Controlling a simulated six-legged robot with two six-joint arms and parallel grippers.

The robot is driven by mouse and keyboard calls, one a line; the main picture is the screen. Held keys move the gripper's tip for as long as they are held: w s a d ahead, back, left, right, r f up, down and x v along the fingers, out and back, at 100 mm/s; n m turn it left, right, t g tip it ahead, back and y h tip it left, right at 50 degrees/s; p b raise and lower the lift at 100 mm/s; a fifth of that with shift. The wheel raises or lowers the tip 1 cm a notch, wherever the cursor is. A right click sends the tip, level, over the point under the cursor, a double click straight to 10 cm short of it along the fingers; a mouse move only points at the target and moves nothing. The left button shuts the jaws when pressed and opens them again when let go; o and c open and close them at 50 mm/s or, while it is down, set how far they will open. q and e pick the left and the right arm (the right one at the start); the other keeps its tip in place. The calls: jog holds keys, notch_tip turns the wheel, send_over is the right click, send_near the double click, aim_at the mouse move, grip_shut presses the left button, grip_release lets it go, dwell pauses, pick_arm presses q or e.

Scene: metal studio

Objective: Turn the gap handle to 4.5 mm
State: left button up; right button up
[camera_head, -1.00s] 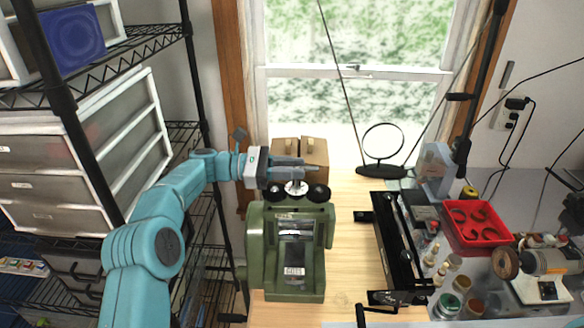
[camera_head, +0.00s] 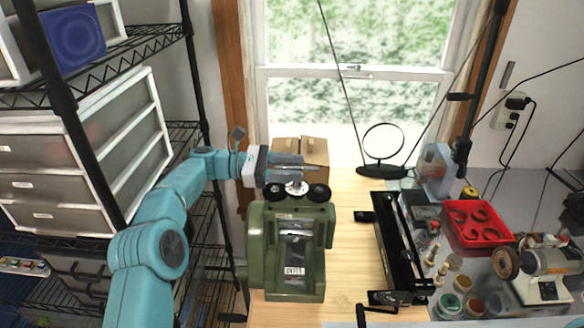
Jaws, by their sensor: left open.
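The green rolling mill (camera_head: 256,245) stands upright on the wooden bench. On its top is the gap handle (camera_head: 319,192), with a dark round knob at each side of a pale metal hub (camera_head: 297,188). A small white label with dark marks (camera_head: 294,271) is on the mill's lower front; I cannot read it surely. My left gripper (camera_head: 300,167) reaches in from the left, its grey fingers pointing right, just above and behind the hub. It is open. I cannot tell whether a finger touches the handle. My right gripper is out of view.
Cardboard boxes (camera_head: 314,147) stand behind the mill, near the window. A black long tool (camera_head: 400,245) lies to the right, then a red tray (camera_head: 478,236) and several jars. A wire shelf with drawers (camera_head: 40,190) fills the left. Bare bench (camera_head: 350,265) lies right of the mill.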

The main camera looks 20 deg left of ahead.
pick_arm(q)
jog(key=v, duration=0.7)
jog(key=shift+b, duration=0.3)
jog(key=shift+s+a, duration=0.1)
jog(key=shift+a, duration=0.1)
